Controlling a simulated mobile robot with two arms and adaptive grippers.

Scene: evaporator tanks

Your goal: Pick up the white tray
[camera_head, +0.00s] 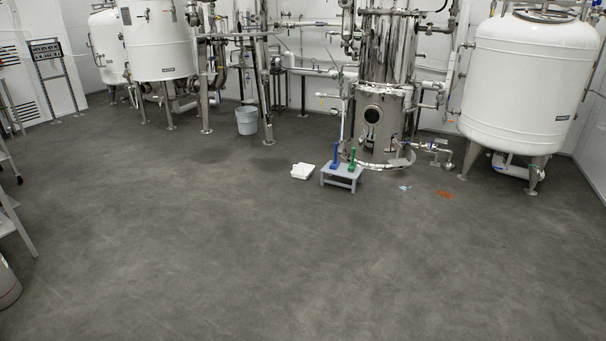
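Whether anything lies in the tray is too small to tell. Neither of my grippers shows in the head view.
The stool carries a blue item (336,157) and a green item (352,158). A steel evaporator (385,85) stands behind. A grey bucket (246,121) is further back left.

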